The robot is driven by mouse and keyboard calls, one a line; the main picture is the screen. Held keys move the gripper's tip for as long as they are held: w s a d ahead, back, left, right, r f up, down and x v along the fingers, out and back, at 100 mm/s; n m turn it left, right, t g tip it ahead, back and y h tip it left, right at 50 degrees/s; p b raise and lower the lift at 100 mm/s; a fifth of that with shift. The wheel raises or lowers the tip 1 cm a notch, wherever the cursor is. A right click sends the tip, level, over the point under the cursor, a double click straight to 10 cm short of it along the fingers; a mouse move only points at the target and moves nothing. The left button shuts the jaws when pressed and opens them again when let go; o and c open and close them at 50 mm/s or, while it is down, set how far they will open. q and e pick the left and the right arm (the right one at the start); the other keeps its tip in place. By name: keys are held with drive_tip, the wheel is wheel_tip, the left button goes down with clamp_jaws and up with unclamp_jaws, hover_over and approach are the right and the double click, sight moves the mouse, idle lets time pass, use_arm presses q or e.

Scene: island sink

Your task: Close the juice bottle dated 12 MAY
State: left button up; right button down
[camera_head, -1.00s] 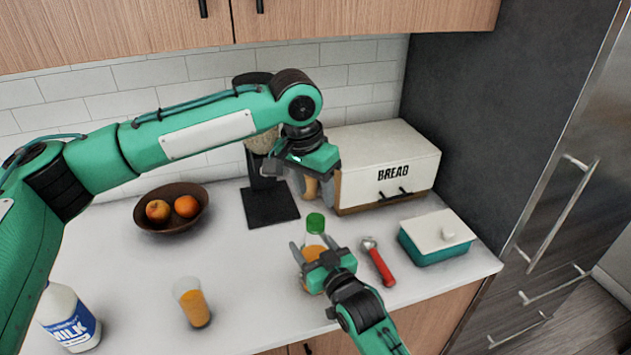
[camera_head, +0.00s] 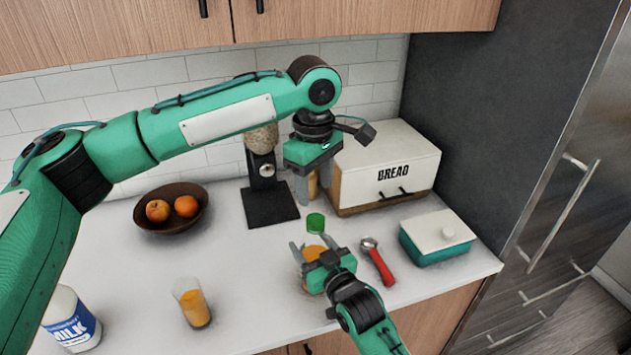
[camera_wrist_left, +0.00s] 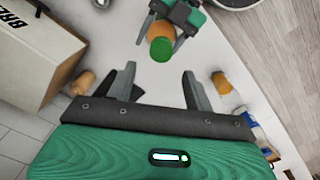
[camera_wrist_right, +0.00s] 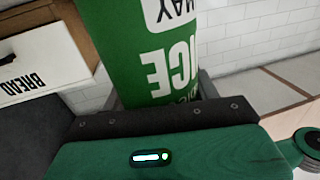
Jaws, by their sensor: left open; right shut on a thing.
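The juice bottle (camera_head: 313,254) has orange contents and stands upright near the counter's front. A green cap (camera_head: 315,222) sits at its top; whether it is tight I cannot tell. In the right wrist view its green label (camera_wrist_right: 150,50) reads "MAY" and "ICE"; the day number is hidden. My right gripper (camera_head: 312,246) is shut around the bottle's body. My left gripper (camera_head: 314,192) is open and empty, pointing down just above the cap. In the left wrist view, the cap (camera_wrist_left: 161,50) lies beyond and between the open fingertips (camera_wrist_left: 158,72), apart from them.
A bread box (camera_head: 385,165), a teal butter dish (camera_head: 437,245) and a red-handled tool (camera_head: 380,265) are to the right. An orange-coloured container (camera_wrist_left: 83,83) stands by the bread box. A juice glass (camera_head: 193,305), milk bottle (camera_head: 72,322) and fruit bowl (camera_head: 165,222) are left.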

sight(315, 219)
use_arm(q)
drive_tip(key=shift+r+n, duration=0.1)
drive_tip(key=shift+n, duration=1.1)
drive_tip(key=shift+f, duration=4.05)
